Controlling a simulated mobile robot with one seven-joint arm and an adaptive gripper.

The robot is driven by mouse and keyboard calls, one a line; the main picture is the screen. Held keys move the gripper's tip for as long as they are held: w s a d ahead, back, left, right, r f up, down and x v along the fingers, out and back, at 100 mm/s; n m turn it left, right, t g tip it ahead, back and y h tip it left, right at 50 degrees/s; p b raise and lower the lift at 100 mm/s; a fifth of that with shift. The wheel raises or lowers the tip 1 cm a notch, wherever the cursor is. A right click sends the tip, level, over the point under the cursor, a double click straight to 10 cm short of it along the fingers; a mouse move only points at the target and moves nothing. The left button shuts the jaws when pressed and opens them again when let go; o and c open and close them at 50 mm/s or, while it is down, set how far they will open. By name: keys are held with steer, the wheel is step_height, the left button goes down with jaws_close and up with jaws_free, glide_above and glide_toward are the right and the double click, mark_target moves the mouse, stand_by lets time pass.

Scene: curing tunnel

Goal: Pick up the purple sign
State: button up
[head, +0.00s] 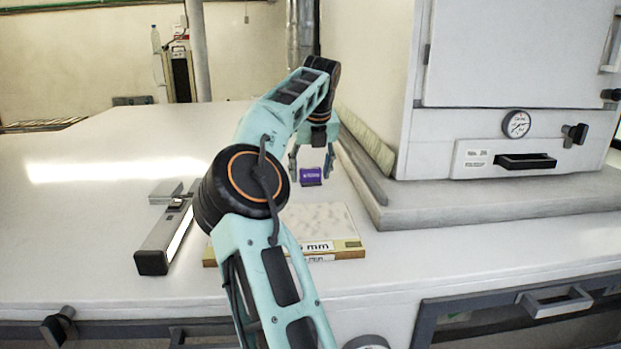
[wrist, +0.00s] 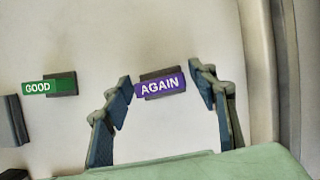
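The purple sign (head: 311,177) stands on the white bench, just below my gripper in the head view. In the wrist view the purple sign (wrist: 160,86) reads "AGAIN" and has a dark block behind it. My gripper (head: 312,160) is open, and its fingertips (wrist: 162,84) show to the left and right of the sign in the wrist view. I see gaps between the fingers and the sign, so it is not gripped. Its lettering is too small to read in the head view.
A green "GOOD" sign (wrist: 40,88) stands left of the purple one. A pale slab (head: 320,222) marked "mm" lies nearer the front. A long metal tool (head: 165,237) lies at left. The white oven (head: 515,110) on its plinth borders the right.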

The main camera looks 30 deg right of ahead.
steer(key=c, duration=0.9)
